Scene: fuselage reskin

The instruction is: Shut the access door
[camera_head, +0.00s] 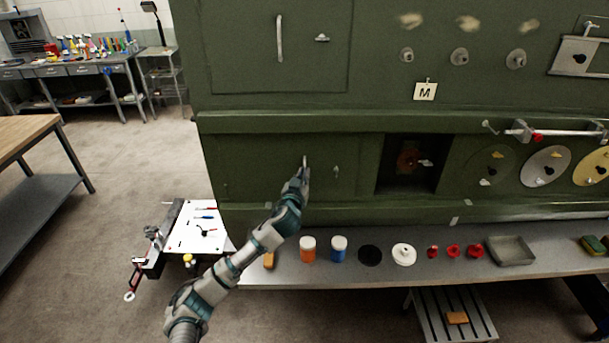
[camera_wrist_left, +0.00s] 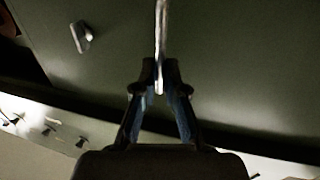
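A green access door (camera_head: 250,165) sits in the lower band of the green fuselage wall, left of a dark square opening (camera_head: 408,163). A pale handle (camera_head: 305,160) stands on it, with a small latch (camera_head: 337,172) to its right. My left gripper (camera_head: 303,176) is at the handle. In the left wrist view, the fingers of my left gripper (camera_wrist_left: 160,72) are closed on both sides of the handle (camera_wrist_left: 162,30); the latch (camera_wrist_left: 80,37) shows at upper left. My right gripper is not in view.
A grey ledge (camera_head: 450,278) below the wall holds an orange jar (camera_head: 308,249), a blue jar (camera_head: 339,249), red caps and a grey tray (camera_head: 511,250). A tool board (camera_head: 197,232) lies at lower left. Another panel (camera_head: 250,45) with a handle is above.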

